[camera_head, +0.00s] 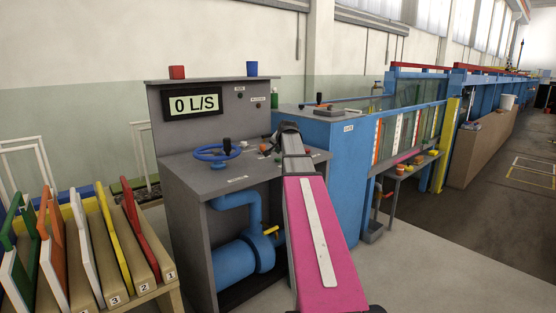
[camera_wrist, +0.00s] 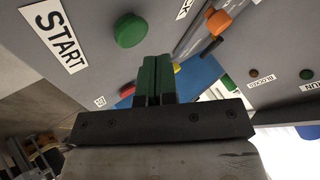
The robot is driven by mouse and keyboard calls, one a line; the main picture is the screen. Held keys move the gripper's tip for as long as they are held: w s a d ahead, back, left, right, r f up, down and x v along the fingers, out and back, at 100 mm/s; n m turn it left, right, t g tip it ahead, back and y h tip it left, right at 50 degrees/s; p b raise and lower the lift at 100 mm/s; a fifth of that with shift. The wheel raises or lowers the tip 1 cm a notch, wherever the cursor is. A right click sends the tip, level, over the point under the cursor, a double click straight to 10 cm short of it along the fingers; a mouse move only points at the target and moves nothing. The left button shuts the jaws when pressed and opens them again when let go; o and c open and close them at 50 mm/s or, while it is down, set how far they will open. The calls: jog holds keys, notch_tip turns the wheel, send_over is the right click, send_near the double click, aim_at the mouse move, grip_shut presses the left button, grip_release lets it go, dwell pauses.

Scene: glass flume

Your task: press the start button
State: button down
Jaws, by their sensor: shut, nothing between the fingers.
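The start button is a round green knob (camera_wrist: 131,30) on a grey panel in the wrist view, beside a white label (camera_wrist: 55,36) reading START. My gripper (camera_wrist: 157,66) is shut and empty, its green fingers together. The fingertips show just below and right of the button in the picture, with a small gap that I cannot measure. In the head view my gripper is mostly hidden by my wrist and arm over the grey console (camera_head: 187,178). I cannot make out the green button there. The console's display (camera_head: 194,104) reads 0 L/S.
A blue handwheel (camera_head: 217,152) with a black knob sits left of my arm on the console. An orange button (camera_wrist: 219,22) lies right of the green one. The blue flume tank (camera_head: 335,150) is to the right.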

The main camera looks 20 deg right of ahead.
aim_at(279, 158)
jog(key=shift+f, duration=0.1)
jog(key=shift+f, duration=0.35)
jog(key=shift+f, duration=0.5)
dwell(1.1)
jog(key=shift+r, duration=1)
notch_tip(279, 158, up, 6)
dwell(0.6)
dwell(0.3)
